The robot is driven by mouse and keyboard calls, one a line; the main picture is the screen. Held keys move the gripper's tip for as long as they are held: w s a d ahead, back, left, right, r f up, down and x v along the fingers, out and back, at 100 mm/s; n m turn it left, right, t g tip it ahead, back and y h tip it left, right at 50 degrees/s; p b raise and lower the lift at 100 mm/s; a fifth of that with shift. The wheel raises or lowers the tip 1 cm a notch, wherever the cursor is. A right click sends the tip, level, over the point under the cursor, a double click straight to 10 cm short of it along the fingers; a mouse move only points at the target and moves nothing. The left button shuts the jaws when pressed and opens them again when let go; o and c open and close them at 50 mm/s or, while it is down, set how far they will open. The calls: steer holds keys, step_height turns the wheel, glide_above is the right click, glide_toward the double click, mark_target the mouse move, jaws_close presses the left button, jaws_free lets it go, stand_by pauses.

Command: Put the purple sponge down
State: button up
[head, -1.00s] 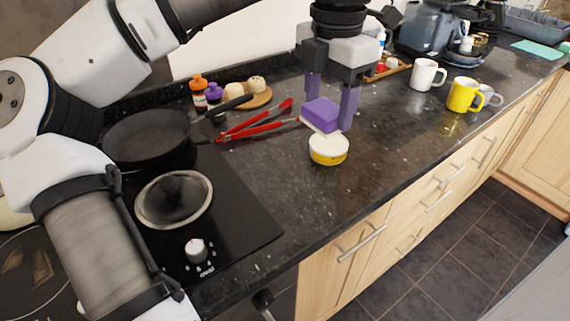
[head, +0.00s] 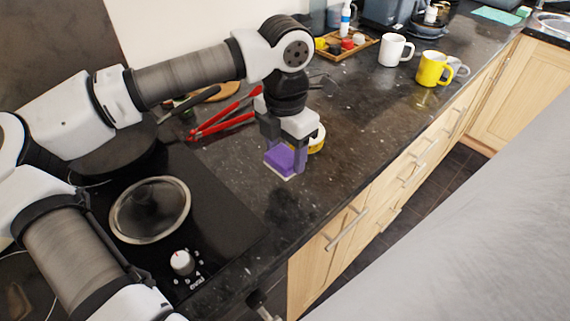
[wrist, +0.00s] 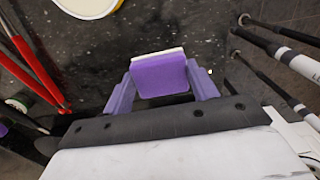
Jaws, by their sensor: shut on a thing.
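The purple sponge (head: 281,158) has a white layer on one side. My gripper (head: 286,160) is shut on it, with one purple finger at each side. In the head view the sponge is low, at or just above the dark counter, in front of the yellow and white tub; I cannot tell if it touches the counter. In the wrist view the sponge (wrist: 161,75) sits between the two fingers (wrist: 162,88), its white layer at the far edge.
The yellow and white tub (head: 318,143) stands close behind the sponge. Red tongs (head: 222,122) lie to the left, beside the hob with a glass lid (head: 149,210). A white mug (head: 392,51) and yellow mug (head: 432,69) stand farther back. The counter's front edge is to the right.

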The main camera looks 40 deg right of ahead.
mark_target(285, 170)
steer(key=shift+f+p, duration=0.35)
steer(key=shift+f, duration=2.3)
steer(key=shift+f, duration=0.15)
steer(key=o, duration=0.9)
steer(key=shift+o, duration=0.2)
step_height(285, 170, up, 12)
steer(key=shift+r+b, duration=0.2)
steer(key=shift+b, duration=0.65)
